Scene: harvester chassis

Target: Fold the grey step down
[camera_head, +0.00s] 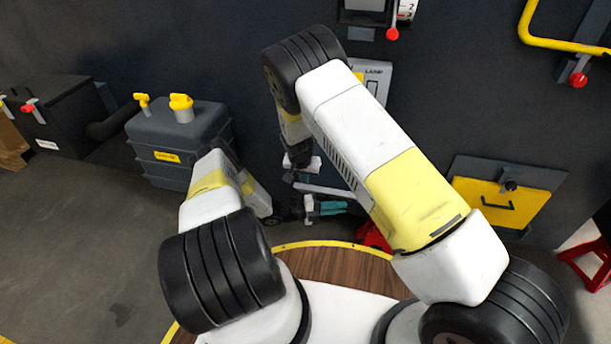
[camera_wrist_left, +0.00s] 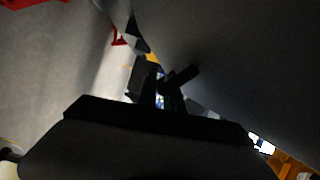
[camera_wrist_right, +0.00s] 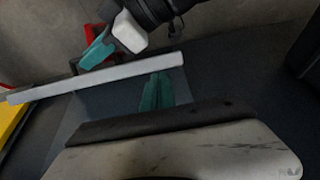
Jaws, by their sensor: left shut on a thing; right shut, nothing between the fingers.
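The grey step (camera_head: 325,190) shows in the head view as a pale bar low against the dark chassis wall, partly hidden by my arms. In the right wrist view the grey step (camera_wrist_right: 125,75) is a long pale edge with a dark panel below it. My left gripper (camera_head: 332,207) has teal fingers, shut at the step's pale edge; the exact contact is hard to see. My left gripper (camera_wrist_left: 160,88) is dark in its own wrist view. My right gripper (camera_head: 302,178) is shut and empty beside the step, and its teal fingers (camera_wrist_right: 156,92) lie before the panel.
A dark tank (camera_head: 160,170) with yellow caps stands at the left. A yellow panel (camera_head: 490,203) with a black handle is on the wall at the right. A red stand (camera_head: 374,238) is below the step. A lamp box (camera_head: 376,78) sits above, behind my right arm.

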